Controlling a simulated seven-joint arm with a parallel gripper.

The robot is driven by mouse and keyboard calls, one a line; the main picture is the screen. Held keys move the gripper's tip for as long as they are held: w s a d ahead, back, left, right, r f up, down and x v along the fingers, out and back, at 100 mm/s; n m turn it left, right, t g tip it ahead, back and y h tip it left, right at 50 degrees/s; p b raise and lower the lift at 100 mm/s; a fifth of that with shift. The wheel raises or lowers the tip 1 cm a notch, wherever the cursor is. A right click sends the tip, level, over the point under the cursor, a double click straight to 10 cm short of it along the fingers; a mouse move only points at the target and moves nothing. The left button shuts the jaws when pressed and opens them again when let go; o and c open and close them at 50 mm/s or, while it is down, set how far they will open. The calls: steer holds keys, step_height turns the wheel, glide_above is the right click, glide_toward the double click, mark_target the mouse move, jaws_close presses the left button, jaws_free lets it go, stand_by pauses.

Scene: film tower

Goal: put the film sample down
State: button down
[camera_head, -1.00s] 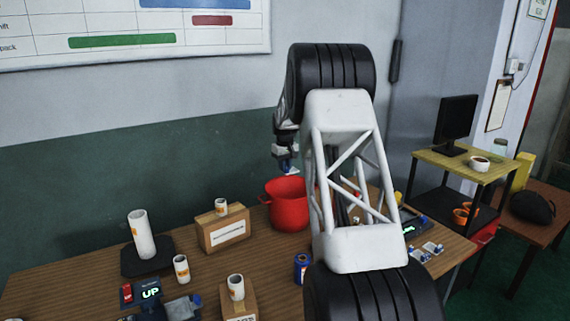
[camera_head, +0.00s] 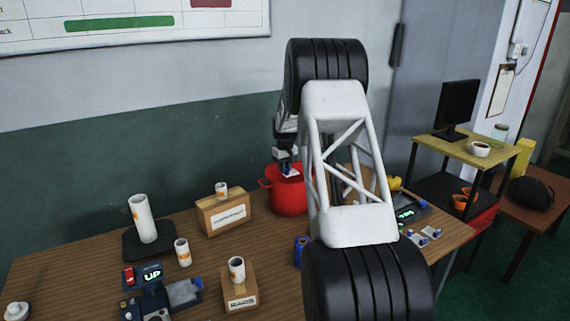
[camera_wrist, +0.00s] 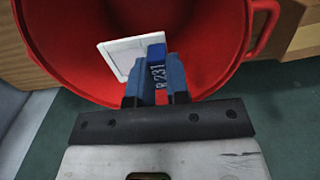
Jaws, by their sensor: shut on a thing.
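The film sample (camera_wrist: 122,56) is a white square frame with a blue tab marked "R 231" in the wrist view. My gripper (camera_wrist: 157,88) is shut on the blue tab. The white frame sticks out beyond the fingers, over the mouth of a red pot (camera_wrist: 68,45). In the head view the sample (camera_head: 291,172) shows as a small pale patch below my gripper (camera_head: 286,166), at the rim of the red pot (camera_head: 287,198). I cannot tell whether it is below the rim. My arm hides part of the table right of the pot.
A tall white roll (camera_head: 143,220) on a dark stand, a device reading "UP" (camera_head: 152,275) and another box (camera_head: 240,292) are further left and nearer. A blue can (camera_head: 300,251) stands in front of the pot.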

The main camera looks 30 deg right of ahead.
steer(key=shift+f, duration=0.5)
steer(key=c, duration=1)
jaws_free()
steer(key=shift+r, duration=0.1)
steer(key=shift+r, duration=3.4)
